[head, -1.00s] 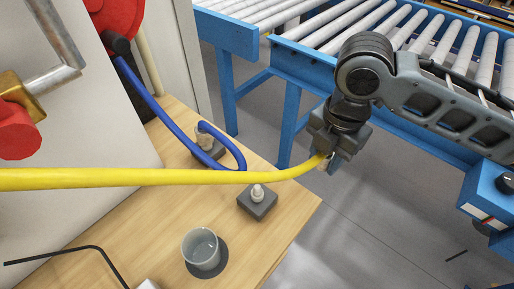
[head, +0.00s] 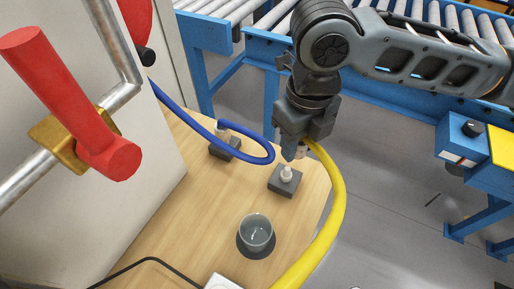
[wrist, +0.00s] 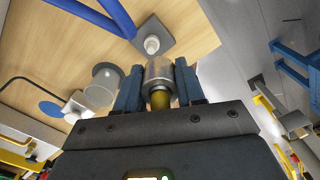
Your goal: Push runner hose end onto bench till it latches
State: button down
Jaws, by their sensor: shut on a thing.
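My gripper (head: 297,150) is shut on the metal end of the yellow hose (head: 336,205). In the wrist view my gripper's blue fingers (wrist: 160,88) stand on both sides of that silver hose end (wrist: 159,71). The bench fitting, a pale nipple on a dark grey square block (head: 284,181), sits on the wooden bench top (head: 205,215). It also shows in the wrist view (wrist: 153,45), just beyond the hose end's mouth. The hose end is above and close to the nipple; whether they touch I cannot tell.
A blue hose (head: 255,158) loops to a second block (head: 224,148) just left of the nipple. A grey cup (head: 256,232) stands on a dark round mat nearer the front. A red-handled valve (head: 75,110) is at left. A blue roller conveyor (head: 265,48) runs behind.

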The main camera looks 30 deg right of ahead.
aim_at(287, 169)
jog(key=shift+w+a, duration=0.1)
jog(key=shift+a, duration=0.55)
jog(key=shift+f+b, duration=2.05)
jog(key=shift+f, duration=0.05)
jog(key=shift+f+b, duration=1.5)
jog(key=shift+f, duration=0.05)
jog(key=c, duration=0.6)
grip_release()
jog(key=shift+r, duration=0.1)
